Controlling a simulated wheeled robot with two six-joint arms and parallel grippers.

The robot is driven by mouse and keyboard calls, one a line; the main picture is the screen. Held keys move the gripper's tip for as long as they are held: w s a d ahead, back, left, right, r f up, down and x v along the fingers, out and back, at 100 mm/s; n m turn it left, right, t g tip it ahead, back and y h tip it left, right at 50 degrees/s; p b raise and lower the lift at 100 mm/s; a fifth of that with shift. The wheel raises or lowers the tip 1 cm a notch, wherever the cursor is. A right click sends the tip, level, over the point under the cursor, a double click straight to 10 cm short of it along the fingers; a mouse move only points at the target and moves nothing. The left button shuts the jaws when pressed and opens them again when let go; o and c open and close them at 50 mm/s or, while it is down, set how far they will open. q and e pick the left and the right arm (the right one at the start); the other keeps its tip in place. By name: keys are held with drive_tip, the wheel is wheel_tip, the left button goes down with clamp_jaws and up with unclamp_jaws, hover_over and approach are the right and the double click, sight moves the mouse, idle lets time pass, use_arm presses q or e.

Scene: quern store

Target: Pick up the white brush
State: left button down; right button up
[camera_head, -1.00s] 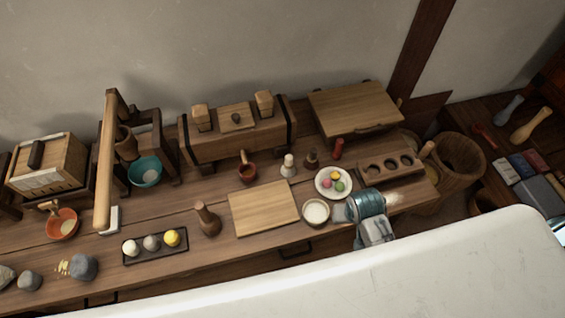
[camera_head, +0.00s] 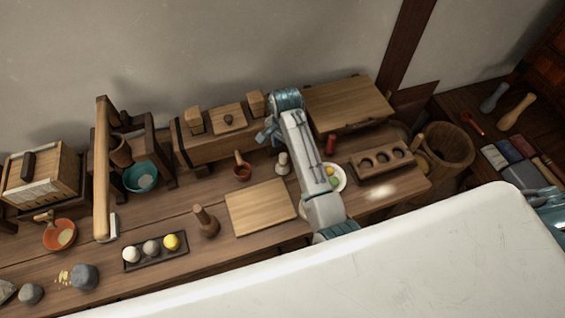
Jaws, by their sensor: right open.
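A small upright brush with a pale top and pale base, which looks like the white brush (camera_head: 283,164), stands on the wooden bench (camera_head: 175,220), behind the square board's right corner. My right arm reaches up across the bench just right of it. My right gripper (camera_head: 267,133) is open, above and behind the brush, in front of the long wooden box. The fingers are small in view, and they appear apart from the brush. My left gripper is not in view.
A wooden board (camera_head: 259,207) lies in front of the brush. My arm partly covers a plate of coloured balls (camera_head: 340,174). A long wooden box (camera_head: 205,150) stands behind.

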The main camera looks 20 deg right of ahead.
sight(283, 155)
wheel_tip(283, 155, down, 3)
drive_tip(key=shift+f, duration=0.1)
drive_tip(key=shift+w+a+f+p, duration=0.1)
drive_tip(key=shift+f+p, duration=0.4)
drive_tip(key=f, duration=0.1)
drive_tip(key=f+p, duration=0.1)
drive_tip(key=f, duration=0.1)
drive_tip(key=shift+w+a+f, duration=0.1)
drive_tip(key=shift+w+a, duration=0.05)
drive_tip(key=shift+w, duration=0.05)
drive_tip(key=shift+f, duration=0.55)
drive_tip(key=c, duration=1.1)
